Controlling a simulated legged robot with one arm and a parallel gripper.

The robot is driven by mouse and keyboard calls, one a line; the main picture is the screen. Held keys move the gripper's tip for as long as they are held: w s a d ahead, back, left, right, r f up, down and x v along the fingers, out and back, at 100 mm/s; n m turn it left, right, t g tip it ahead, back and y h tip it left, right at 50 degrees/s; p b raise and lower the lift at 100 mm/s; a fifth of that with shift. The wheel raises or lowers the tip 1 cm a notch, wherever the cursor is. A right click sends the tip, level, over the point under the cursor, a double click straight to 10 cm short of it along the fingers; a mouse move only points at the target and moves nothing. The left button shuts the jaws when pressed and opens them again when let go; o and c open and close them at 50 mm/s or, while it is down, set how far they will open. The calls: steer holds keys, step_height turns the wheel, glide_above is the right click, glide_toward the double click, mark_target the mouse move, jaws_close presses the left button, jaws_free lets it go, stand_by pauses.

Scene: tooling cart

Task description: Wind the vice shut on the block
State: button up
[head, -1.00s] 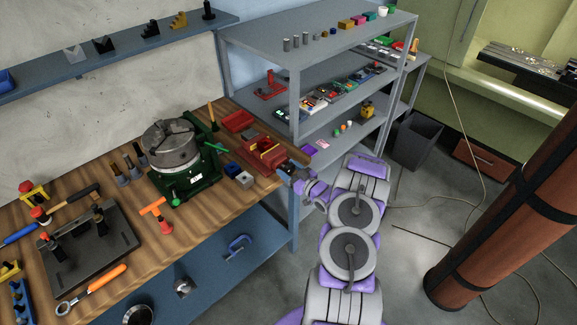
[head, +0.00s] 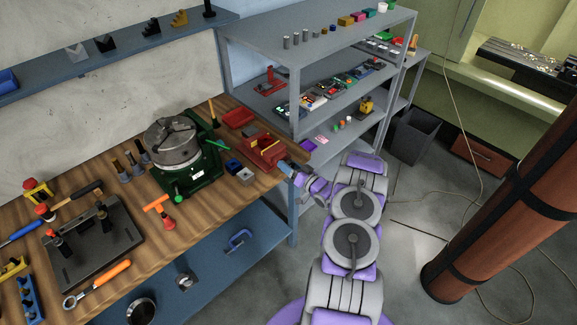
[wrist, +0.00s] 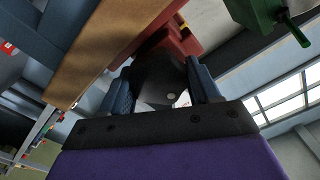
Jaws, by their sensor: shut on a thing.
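The red vice (head: 260,153) stands at the right end of the wooden bench, and its red body also shows in the wrist view (wrist: 178,40). A thin yellowish piece (head: 268,146) sits at the vice's jaws and may be the block. Whether the jaws touch it is too small to tell. My gripper (head: 285,167) is at the vice's near right end. In the wrist view, its blue fingers (wrist: 165,85) are shut on a dark handle part (wrist: 160,78) with a round screw head. The rest of the handle is hidden.
A green chuck fixture (head: 180,155) stands left of the vice. A blue block (head: 233,165) and a grey block (head: 246,175) lie on the bench beside the vice. A red tray (head: 239,117) lies behind. Grey shelving (head: 295,85) rises close behind my gripper.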

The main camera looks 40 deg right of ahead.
steer(key=shift+s+d+f, duration=0.1)
steer(key=shift+d, duration=0.05)
steer(key=o, duration=0.7)
steer(key=shift+d, duration=0.1)
steer(key=s, duration=1.1)
steer(key=s+d+p, duration=0.1)
steer(key=s, duration=0.5)
steer(key=shift+s, duration=0.1)
steer(key=shift+d, duration=0.1)
